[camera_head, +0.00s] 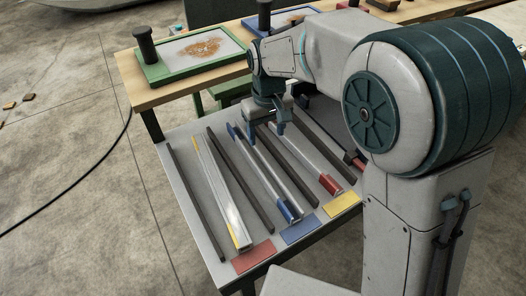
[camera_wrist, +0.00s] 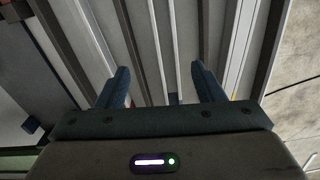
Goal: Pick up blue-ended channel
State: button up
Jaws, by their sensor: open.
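The blue-ended channel (camera_head: 267,174) is a long silver channel with blue ends. It lies lengthwise on a grey rack between dark divider bars in the head view. My gripper (camera_head: 270,122) is over the far part of the rack, near the channel's far end. In the wrist view my gripper (camera_wrist: 161,84) is open, its two dark fingers spread to either side of the silver channel (camera_wrist: 164,45). A small blue patch shows between the fingers. Nothing is held. The height of the fingertips above the channel is hard to tell.
A yellow-ended channel (camera_head: 224,195) lies to the left and a red-ended one (camera_head: 312,165) to the right. Red (camera_head: 254,256), blue (camera_head: 300,229) and yellow (camera_head: 341,204) patches line the rack's near edge. Behind stands a wooden table with a green tray (camera_head: 165,75).

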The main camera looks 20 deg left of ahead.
jog(key=a, duration=0.3)
send_over(260, 167)
jog(key=shift+n, duration=0.4)
jog(key=f, duration=0.6)
jog(key=f+p, duration=0.1)
jog(key=f, duration=0.1)
jog(key=shift+s+a+f, duration=0.35)
jog(key=shift+a+f, duration=0.05)
jog(key=shift+w+d+f+p, duration=0.1)
jog(key=shift+d+f+p, duration=0.1)
jog(key=shift+f, duration=0.8)
jog(key=shift+w+d+f+p, duration=0.1)
jog(key=shift+f+p, duration=0.15)
jog(key=shift+f, duration=0.7)
jog(key=shift+d+f+p, duration=0.15)
jog(key=shift+f+p, duration=0.05)
jog(key=shift+f, duration=0.8)
jog(key=shift+c, duration=0.3)
jog(key=c, duration=1.2)
jog(key=shift+c, duration=0.2)
jog(key=shift+r, duration=0.2)
